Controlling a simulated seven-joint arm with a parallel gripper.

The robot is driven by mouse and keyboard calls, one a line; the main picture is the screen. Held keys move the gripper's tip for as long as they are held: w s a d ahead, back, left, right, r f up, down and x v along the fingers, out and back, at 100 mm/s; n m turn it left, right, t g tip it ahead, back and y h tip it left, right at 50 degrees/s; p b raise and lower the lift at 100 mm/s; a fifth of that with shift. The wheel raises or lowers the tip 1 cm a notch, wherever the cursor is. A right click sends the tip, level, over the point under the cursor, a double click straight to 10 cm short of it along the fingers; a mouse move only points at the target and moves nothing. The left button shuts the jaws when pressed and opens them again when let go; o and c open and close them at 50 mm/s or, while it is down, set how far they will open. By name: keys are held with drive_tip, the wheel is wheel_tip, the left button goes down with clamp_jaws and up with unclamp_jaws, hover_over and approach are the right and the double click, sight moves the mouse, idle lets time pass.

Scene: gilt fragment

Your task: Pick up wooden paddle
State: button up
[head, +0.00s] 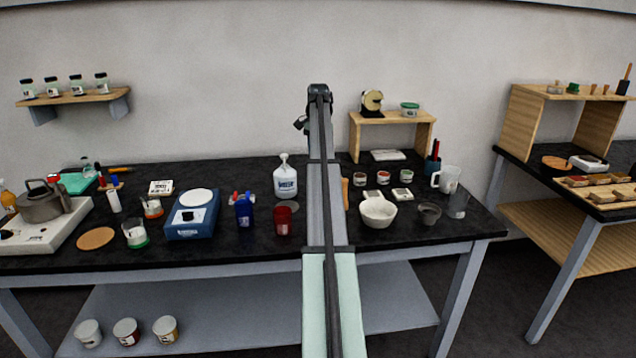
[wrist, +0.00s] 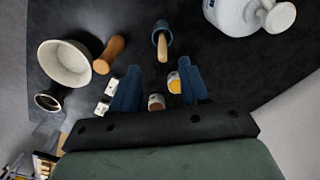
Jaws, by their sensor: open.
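Two wooden-looking pieces show in the wrist view. One is a tan rounded piece (wrist: 110,53) beside the white mortar-like bowl (wrist: 65,62). The other is a piece with a dark blue body and a light wooden end (wrist: 161,42), nearly in line with the gap between my fingers. I cannot tell for sure which is the wooden paddle. In the head view a tan wooden piece (head: 345,192) shows just right of my arm, partly hidden by it. My gripper (wrist: 160,85) is open and empty, its blue fingers above the table. In the head view my arm hides it.
Small jars (head: 361,178) stand near my fingers. The white bowl (head: 378,212) and a dark grey bowl (head: 429,212) stand to the right. A wash bottle (head: 286,180) and a red cup (head: 283,220) stand left of my arm. A wooden shelf (head: 421,119) stands behind.

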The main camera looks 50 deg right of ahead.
drive_tip(key=shift+w+d+f, duration=0.1)
drive_tip(key=shift+f, duration=2.05)
drive_tip(key=shift+w+d+f, duration=0.1)
drive_tip(key=shift+f, duration=2)
drive_tip(key=shift+c, duration=0.3)
clamp_jaws()
